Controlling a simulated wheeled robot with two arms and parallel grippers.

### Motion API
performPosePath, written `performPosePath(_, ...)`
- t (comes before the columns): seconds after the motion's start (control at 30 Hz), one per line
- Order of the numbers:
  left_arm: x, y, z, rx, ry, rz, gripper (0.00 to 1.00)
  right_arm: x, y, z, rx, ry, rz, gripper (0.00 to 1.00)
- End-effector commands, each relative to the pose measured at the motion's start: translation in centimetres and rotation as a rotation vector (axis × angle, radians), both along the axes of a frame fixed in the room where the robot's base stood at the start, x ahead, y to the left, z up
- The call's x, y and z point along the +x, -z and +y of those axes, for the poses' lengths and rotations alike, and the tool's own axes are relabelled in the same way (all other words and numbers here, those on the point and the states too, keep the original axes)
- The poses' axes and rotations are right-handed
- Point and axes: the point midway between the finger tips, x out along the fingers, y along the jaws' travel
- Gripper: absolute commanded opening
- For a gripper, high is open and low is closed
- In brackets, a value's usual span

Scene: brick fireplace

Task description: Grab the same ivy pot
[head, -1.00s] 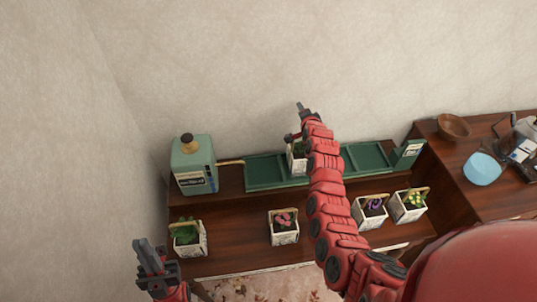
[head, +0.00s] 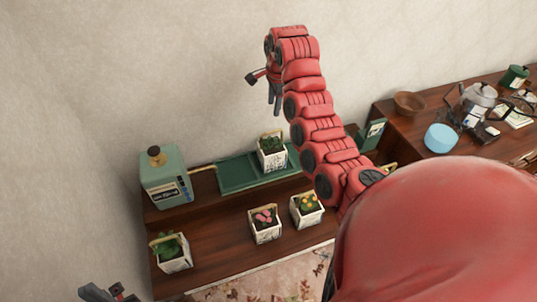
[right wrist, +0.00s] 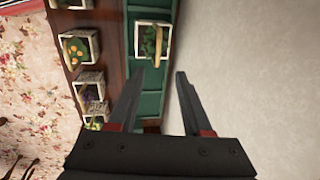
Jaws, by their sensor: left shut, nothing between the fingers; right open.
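A white square pot with dark green leafy ivy and a pale handle (head: 271,152) stands upright on the green tray (head: 237,175). My right gripper (head: 262,95) is open and empty, raised above and behind this pot, not touching it. In the right wrist view the ivy pot (right wrist: 140,40) lies just beyond the open fingertips (right wrist: 172,65), left of the gap between them. Another green-leaved pot (head: 173,254) stands at the left of the lower shelf. My left gripper (head: 108,292) is shut and empty at the bottom left edge, partly cut off.
Pots with pink flowers (head: 265,226) and orange flowers (head: 306,211) stand on the lower shelf; purple (right wrist: 88,84) and yellow (right wrist: 95,115) ones show in the right wrist view. A teal canister (head: 165,178) stands left of the tray. The wall is close behind.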

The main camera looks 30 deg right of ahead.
Motion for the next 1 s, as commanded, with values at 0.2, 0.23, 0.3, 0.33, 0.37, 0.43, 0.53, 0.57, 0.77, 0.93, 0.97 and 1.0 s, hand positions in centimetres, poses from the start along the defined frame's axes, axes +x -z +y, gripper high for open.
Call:
performPosePath(0.2, 0.0, 0.8, 0.0, 0.000, 0.000, 0.000, 0.00, 0.7, 3.3, 0.1, -0.002, -0.004, -0.002, 0.49)
performPosePath(0.23, 0.0, 1.2, 0.0, 0.000, 0.000, 0.000, 0.00, 0.7, 3.8, 0.0, -0.003, -0.004, -0.001, 0.49)
performPosePath(0.3, 0.0, 2.0, 0.0, 0.000, 0.000, 0.000, 0.00, 0.9, 4.8, -0.1, -0.003, -0.004, 0.000, 0.49)
performPosePath(0.33, 0.0, 2.3, 0.0, 0.000, 0.000, 0.000, 0.00, 1.0, 5.2, -0.1, -0.002, -0.004, -0.002, 0.49)
performPosePath(0.37, 0.0, 2.5, 0.0, 0.000, 0.000, 0.000, 0.00, 1.1, 5.5, -0.1, -0.002, -0.004, -0.002, 0.49)
performPosePath(0.43, 0.0, 3.5, 0.0, 0.000, 0.000, 0.000, 0.00, 1.2, 6.7, -0.1, -0.003, -0.004, -0.001, 0.49)
performPosePath(0.53, 0.0, 5.1, 0.0, 0.000, 0.000, 0.000, 0.00, 1.5, 8.3, -0.2, -0.003, -0.004, -0.002, 0.49)
performPosePath(0.57, 0.0, 5.5, 0.0, 0.000, 0.000, 0.000, 0.00, 1.6, 8.6, -0.2, -0.004, -0.004, -0.003, 0.49)
performPosePath(0.77, 0.0, 3.5, 0.0, 0.000, 0.000, 0.000, 0.00, 1.9, 9.9, -0.4, -0.001, -0.003, -0.002, 0.49)
performPosePath(0.93, 0.0, 2.2, 0.0, 0.000, 0.000, 0.000, 0.00, 1.8, 11.0, -0.6, 0.002, -0.002, 0.004, 0.49)
performPosePath(0.97, 0.0, 1.7, 0.0, 0.000, 0.000, 0.000, 0.00, 1.9, 11.4, -0.6, 0.001, -0.002, 0.002, 0.49)
performPosePath(1.0, 0.0, 1.2, 0.0, 0.000, 0.000, 0.000, 0.00, 1.9, 11.9, -0.7, 0.002, -0.002, 0.003, 0.49)
